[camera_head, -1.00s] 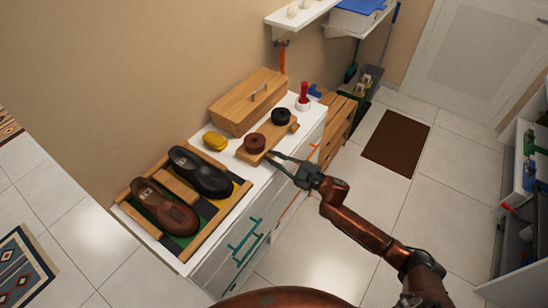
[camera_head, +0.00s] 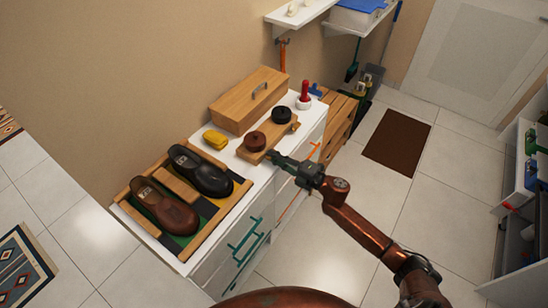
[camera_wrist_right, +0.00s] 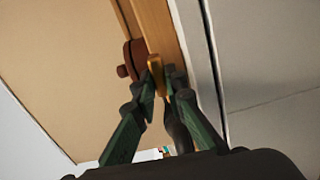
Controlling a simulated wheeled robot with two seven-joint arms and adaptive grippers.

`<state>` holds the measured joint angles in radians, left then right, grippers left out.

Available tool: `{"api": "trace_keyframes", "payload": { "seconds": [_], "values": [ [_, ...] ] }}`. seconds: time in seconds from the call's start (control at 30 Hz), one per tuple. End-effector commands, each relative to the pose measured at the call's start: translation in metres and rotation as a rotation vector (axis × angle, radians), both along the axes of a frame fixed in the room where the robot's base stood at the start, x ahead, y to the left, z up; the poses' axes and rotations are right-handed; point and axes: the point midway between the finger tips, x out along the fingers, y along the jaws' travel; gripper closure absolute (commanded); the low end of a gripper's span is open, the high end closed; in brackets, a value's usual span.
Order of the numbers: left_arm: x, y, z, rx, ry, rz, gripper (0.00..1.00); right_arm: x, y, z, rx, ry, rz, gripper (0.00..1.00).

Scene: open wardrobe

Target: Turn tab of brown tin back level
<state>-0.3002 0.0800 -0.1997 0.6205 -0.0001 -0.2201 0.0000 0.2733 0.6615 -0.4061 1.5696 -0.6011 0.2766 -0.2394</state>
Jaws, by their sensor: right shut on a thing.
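The brown tin (camera_head: 255,141) is a round dark-brown tin on a wooden board (camera_head: 278,143) on top of the white cabinet. In the right wrist view the brown tin (camera_wrist_right: 134,56) shows edge-on beside the board's edge. A small yellowish tab (camera_wrist_right: 155,66) sits between the fingertips there. My right gripper (camera_head: 273,156) is at the board's front edge, near the brown tin. It is shut on the tab; its fingers (camera_wrist_right: 160,85) are close together around it. The tab's exact angle is hard to tell. My left gripper is not in view.
A black tin (camera_head: 281,115) stands on the same board, with a wooden box (camera_head: 248,100) behind. A yellow sponge-like item (camera_head: 215,139) lies left. Shoes (camera_head: 203,172) sit in a wooden tray. A red-handled item (camera_head: 304,96) stands at the far end.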

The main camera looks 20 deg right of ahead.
Motion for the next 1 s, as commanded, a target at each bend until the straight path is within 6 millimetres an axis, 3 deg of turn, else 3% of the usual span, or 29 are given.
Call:
{"api": "trace_keyframes", "payload": {
  "seconds": [0.7,0.73,1.0],
  "values": [
    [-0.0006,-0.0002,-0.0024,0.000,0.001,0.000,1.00,-0.0007,0.0000,-0.0024,-0.063,-0.046,0.000,1.00],
    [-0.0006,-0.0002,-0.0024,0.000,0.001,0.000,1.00,-0.0007,0.0000,-0.0024,-0.063,-0.046,0.000,0.87],
    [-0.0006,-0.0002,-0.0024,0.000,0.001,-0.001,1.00,-0.0004,0.0000,-0.0021,-0.061,-0.045,0.000,0.71]
  ]
}}
